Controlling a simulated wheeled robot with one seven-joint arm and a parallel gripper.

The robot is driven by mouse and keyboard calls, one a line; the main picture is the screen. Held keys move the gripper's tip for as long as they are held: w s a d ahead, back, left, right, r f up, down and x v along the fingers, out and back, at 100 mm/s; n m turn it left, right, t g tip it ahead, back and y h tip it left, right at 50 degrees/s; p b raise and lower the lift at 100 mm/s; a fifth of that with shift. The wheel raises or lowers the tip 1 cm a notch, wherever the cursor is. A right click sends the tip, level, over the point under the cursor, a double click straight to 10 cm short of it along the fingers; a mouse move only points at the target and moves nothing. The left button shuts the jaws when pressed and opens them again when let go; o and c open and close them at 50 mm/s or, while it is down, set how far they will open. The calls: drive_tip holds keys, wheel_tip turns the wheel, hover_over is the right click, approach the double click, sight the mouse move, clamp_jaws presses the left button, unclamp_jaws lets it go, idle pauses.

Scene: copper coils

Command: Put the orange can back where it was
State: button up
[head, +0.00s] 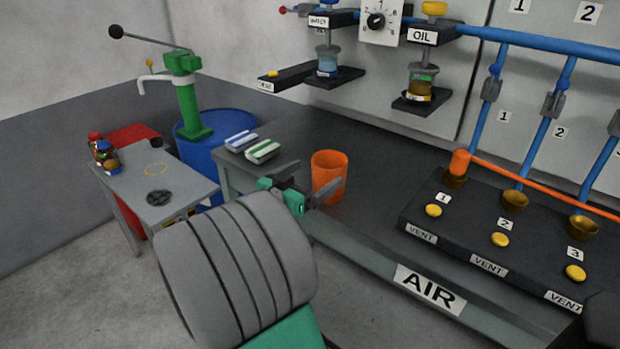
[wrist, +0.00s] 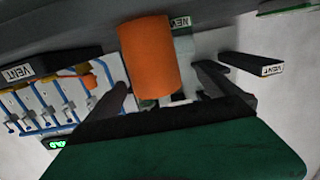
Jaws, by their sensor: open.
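The orange can (head: 329,172) stands upright on the dark bench top, near the bench's left front edge. My gripper (head: 308,192) is beside the can, on its near left side, with its fingers pointing toward it. In the wrist view the can (wrist: 150,58) shows ahead of and between the two spread fingers (wrist: 160,92). The fingers are open, with gaps to the can; whether either one touches it cannot be told. My arm hides part of the bench edge.
Green and blue striped pieces (head: 262,151) lie left of the can. A black vent block (head: 480,225) with an orange pipe stands right. Bench space between is clear.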

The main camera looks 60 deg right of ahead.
sight(340, 153)
drive_tip(key=shift+s+d+r+g+h, duration=0.25)
drive_tip(key=shift+d+r, duration=0.1)
drive_tip(key=shift+r, duration=0.1)
drive_tip(key=shift+s+d+r+g+h, duration=0.15)
drive_tip(key=shift+d+r+h, duration=0.1)
drive_tip(key=shift+d+r, duration=0.15)
drive_tip(key=d, duration=0.2)
drive_tip(key=s+d, duration=0.1)
drive_tip(key=d, duration=0.4)
drive_tip(key=shift+s, duration=0.25)
drive_tip(key=shift+c, duration=0.6)
drive_tip(key=shift+a+r, duration=0.1)
drive_tip(key=c, duration=2)
